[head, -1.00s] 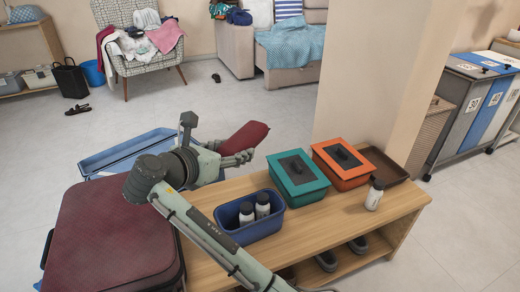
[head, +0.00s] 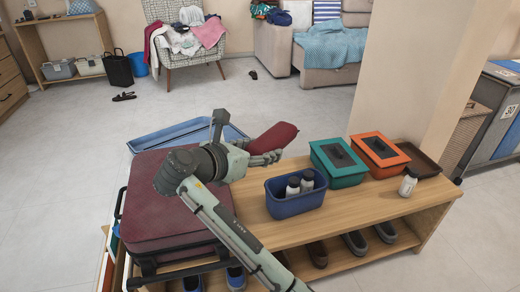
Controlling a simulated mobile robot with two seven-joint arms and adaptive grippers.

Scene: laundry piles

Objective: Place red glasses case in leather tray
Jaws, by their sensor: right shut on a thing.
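The red glasses case (head: 275,138) is held up in my right gripper (head: 264,158), which is shut on its lower end. The case is tilted, its free end pointing up and right, and it is above the far left part of the wooden bench. The brown leather tray (head: 428,166) lies at the right end of the bench, behind a white bottle and beside the orange-lidded box; part of it is hidden by that box. My left gripper is not in view.
On the bench (head: 350,213) stand a blue bin (head: 295,206) with white bottles, a teal-lidded box (head: 338,162), an orange-lidded box (head: 380,155) and a white bottle (head: 408,183). A dark red suitcase (head: 165,220) is at left. A pillar (head: 415,75) rises behind the boxes.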

